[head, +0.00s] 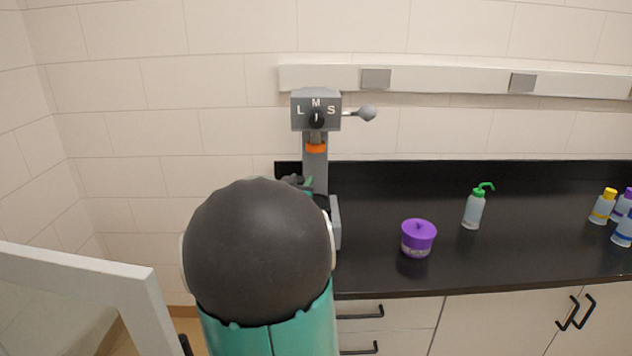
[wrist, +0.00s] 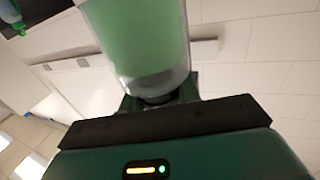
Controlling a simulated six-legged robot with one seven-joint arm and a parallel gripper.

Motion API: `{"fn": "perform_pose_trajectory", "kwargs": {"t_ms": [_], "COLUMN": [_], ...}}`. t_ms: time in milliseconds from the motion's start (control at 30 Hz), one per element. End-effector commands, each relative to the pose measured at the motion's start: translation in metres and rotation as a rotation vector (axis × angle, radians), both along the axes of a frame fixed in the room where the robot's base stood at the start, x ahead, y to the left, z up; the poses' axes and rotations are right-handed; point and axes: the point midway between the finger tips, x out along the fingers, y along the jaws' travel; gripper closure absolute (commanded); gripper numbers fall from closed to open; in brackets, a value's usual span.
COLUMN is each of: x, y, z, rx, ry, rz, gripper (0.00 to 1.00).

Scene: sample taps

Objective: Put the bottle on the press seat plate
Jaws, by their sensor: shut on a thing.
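My gripper (wrist: 158,100) is shut on the bottle in the wrist view. The bottle (wrist: 140,42) is clear with green inside, close to the camera and cut off by the top edge. In the head view a small dark and green part of my gripper (head: 300,183) shows beside the press column; my arm hides the rest, and I cannot make out the bottle there. The grey press (head: 315,165) has a head marked L, M, S, a side lever and an orange ring. Its grey base (head: 335,222) shows partly. The seat plate is hidden behind my arm.
A purple lidded jar (head: 418,238) and a green-topped squeeze bottle (head: 474,208) stand on the black counter (head: 530,240) to the right. Several small bottles (head: 603,206) stand at the far right. A pale panel (head: 90,275) is at the lower left.

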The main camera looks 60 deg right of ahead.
Motion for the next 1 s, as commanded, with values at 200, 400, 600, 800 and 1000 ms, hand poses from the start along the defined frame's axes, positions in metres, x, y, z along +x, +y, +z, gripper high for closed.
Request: {"fn": "perform_pose_trajectory", "kwargs": {"t_ms": [200,400,600,800,1000], "x": [0.009,0.016,0.020,0.024,0.025], "y": [-0.055,-0.098,-0.117,-0.150,-0.153], "z": [-0.001,0.000,0.000,0.000,-0.015], "rx": [-0.001,-0.002,-0.002,-0.002,-0.001], "ry": [0.002,0.001,0.000,0.001,0.001], "rz": [-0.004,-0.003,-0.002,-0.003,-0.001], "gripper": [1.00,1.00,1.00,1.00,1.00]}}
